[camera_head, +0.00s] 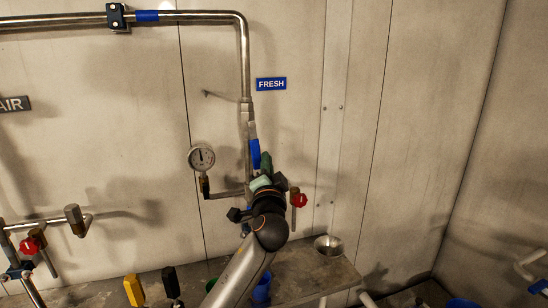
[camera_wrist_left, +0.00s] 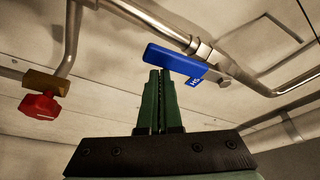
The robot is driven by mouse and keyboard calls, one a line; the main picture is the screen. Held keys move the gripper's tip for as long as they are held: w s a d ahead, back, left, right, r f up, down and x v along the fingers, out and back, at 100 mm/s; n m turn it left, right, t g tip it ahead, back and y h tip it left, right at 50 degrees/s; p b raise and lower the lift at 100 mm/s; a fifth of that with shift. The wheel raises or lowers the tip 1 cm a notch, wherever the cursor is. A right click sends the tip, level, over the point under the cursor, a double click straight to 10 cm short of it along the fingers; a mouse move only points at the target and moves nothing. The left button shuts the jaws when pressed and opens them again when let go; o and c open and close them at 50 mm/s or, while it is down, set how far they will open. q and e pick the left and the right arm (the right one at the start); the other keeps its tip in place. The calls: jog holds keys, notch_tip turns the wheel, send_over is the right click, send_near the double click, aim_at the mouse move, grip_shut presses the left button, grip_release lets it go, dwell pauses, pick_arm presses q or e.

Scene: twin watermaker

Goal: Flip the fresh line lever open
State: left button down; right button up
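The fresh line lever is blue and lies along the vertical metal pipe below the FRESH sign (camera_head: 271,84). In the head view the lever (camera_head: 254,152) points downward, with its lower end close to my left gripper (camera_head: 266,164). In the left wrist view the lever (camera_wrist_left: 172,60) crosses just beyond the fingertips of my left gripper (camera_wrist_left: 160,76). The green fingers are together with nothing visible between them. I cannot tell whether the fingertips touch the lever. My right gripper is not in view.
A pressure gauge (camera_head: 201,158) is left of the pipe, and a red knob (camera_head: 299,200) is right of my gripper. The red knob (camera_wrist_left: 41,105) also shows in the left wrist view. Below are a metal counter (camera_head: 310,272), a small bowl (camera_head: 328,245) and a blue cup (camera_head: 262,289).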

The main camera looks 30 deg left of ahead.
pick_arm(q)
jog(key=shift+s+a+f, duration=0.3)
jog(key=shift+s+a, duration=0.1)
jog(key=shift+a, duration=0.2)
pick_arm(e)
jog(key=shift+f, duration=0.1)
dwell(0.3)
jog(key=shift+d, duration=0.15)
